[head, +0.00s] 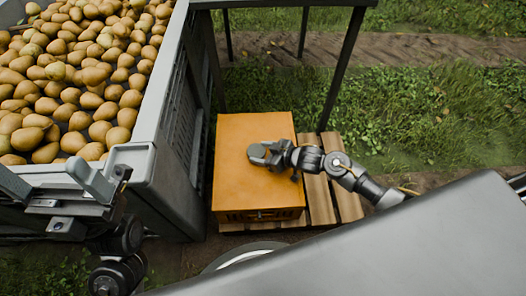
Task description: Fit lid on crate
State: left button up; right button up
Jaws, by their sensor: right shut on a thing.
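The orange lid (240,184) lies flat over the top of the orange crate (285,214), and its edges look roughly in line with the crate. Only the crate's front side with dark slots shows below it. Whether the lid is fully seated cannot be told. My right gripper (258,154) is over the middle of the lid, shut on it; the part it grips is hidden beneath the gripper.
The crate stands on a wooden pallet (346,201), with bare slats to its right. A large grey bin (157,125) full of pears (75,80) stands close on the left. A grey table-like surface (420,245) fills the lower right. Dark posts (343,70) rise behind the crate; grass lies beyond.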

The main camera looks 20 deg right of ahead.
jog(key=shift+f+b, duration=0.35)
jog(key=shift+f, duration=0.2)
jog(key=o, duration=0.9)
